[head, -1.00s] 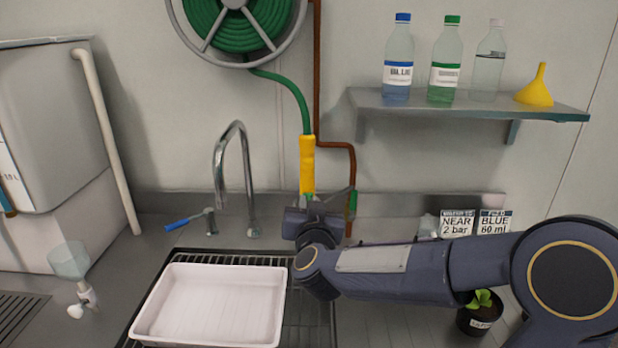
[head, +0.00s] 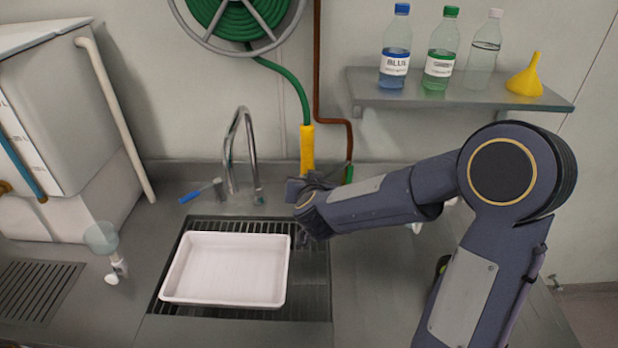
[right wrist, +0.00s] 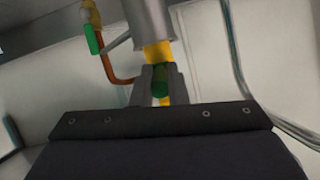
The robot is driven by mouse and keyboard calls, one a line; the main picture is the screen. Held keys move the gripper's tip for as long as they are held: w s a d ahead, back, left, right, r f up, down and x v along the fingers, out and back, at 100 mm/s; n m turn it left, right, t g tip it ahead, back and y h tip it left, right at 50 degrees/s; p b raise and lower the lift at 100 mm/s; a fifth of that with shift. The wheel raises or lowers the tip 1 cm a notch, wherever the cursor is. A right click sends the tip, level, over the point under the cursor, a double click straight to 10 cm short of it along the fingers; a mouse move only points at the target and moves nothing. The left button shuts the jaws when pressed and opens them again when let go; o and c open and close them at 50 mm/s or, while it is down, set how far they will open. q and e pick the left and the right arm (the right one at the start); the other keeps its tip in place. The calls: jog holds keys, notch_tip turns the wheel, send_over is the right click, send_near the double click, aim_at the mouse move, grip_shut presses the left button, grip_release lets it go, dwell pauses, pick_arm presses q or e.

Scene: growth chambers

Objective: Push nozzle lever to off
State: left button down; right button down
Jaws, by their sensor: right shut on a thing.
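The hose nozzle (head: 307,150) is a yellow sleeve hanging upright at the end of the green hose. My right gripper (head: 298,188) is at its lower end in the head view. In the right wrist view my right gripper (right wrist: 160,82) is shut on a dark green part of the nozzle, with yellow (right wrist: 158,53) showing above it and a grey cylinder higher up. The lever cannot be told apart from the nozzle body, and its position is unclear. My left gripper is not in view.
A white tray (head: 181,295) stands on the sink grating left of my right arm. A tap (head: 230,150) rises behind it. A brown pipe (head: 349,135) with a green handle (head: 348,173) is close right of the nozzle. A shelf (head: 450,97) holds bottles and a yellow funnel.

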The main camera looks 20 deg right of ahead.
jog(key=c, duration=1.4)
grip_release()
jog(key=v, duration=0.8)
jog(key=shift+w, duration=0.1)
